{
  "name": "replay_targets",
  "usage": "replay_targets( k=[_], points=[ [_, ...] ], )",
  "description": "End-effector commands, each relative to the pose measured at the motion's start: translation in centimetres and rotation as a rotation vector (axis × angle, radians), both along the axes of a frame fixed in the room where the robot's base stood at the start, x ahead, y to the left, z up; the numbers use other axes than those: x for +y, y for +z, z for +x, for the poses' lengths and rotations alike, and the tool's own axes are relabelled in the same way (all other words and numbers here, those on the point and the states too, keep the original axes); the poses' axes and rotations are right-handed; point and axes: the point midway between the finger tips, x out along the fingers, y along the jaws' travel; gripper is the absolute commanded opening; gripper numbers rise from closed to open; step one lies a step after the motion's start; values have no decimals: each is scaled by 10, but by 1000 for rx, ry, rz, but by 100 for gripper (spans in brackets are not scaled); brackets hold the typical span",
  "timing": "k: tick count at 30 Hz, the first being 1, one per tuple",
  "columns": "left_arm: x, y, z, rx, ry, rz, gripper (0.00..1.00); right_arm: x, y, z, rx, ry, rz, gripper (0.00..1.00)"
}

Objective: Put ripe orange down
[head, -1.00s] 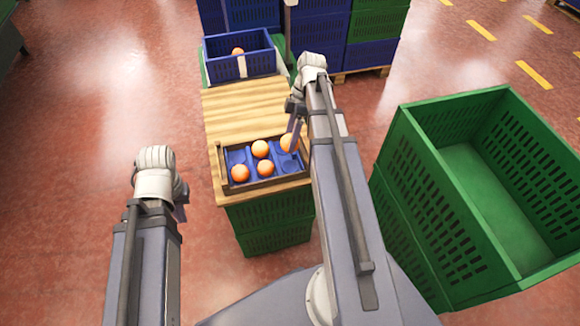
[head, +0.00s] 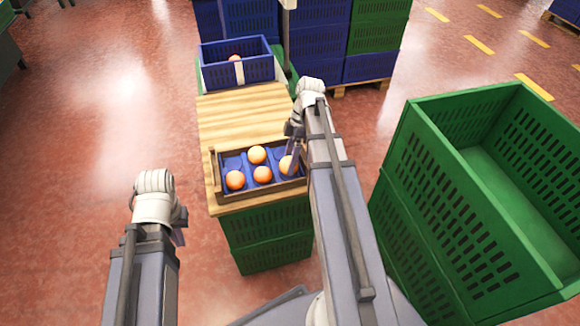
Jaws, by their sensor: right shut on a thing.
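A shallow wooden tray (head: 217,178) with a blue insert lies on the near end of the wooden board. Several oranges sit in it: one at the back (head: 257,155), one at the front left (head: 235,180) and one at the front middle (head: 262,174). My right gripper (head: 291,160) is shut on another orange (head: 286,165) at the right side of the tray. The arm partly hides it, and I cannot tell if it touches the insert. My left gripper (head: 180,232) hangs off to the left over the floor, away from the tray; its fingers are mostly hidden.
A blue crate (head: 222,74) with an orange inside stands at the board's far end. The board's middle (head: 240,115) is bare. A large empty green crate (head: 440,190) stands at the right. Stacked blue and green crates (head: 317,48) are behind. Open floor lies left.

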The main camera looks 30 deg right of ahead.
Motion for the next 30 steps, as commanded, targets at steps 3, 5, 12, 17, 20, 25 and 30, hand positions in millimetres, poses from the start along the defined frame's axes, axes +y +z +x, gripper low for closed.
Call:
replay_targets(
  k=[3, 5, 12, 17, 20, 25, 30],
  points=[
    [0, -15, 0, 0, 0, 0, 0, 0, -15, 0, 0, 0, 0, 11],
    [0, -14, 0, 0, 0, 0, 0, 0, -14, 0, 0, 0, 0, 11],
    [0, -14, 0, 0, 0, 0, 0, 0, -14, 0, 0, 0, 0, 11],
    [0, -15, 0, 0, 0, 0, 0, 0, -15, 0, 0, 0, 0, 77],
    [0, -15, 0, 0, 0, 0, 0, 0, -15, 0, 0, 0, 0, 83],
    [0, -15, 0, 0, 0, 0, 0, 0, -15, 0, 0, 0, 0, 83],
    [0, -12, 0, 0, 0, 0, 0, 0, -12, 0, 0, 0, 0, 83]
  ],
)
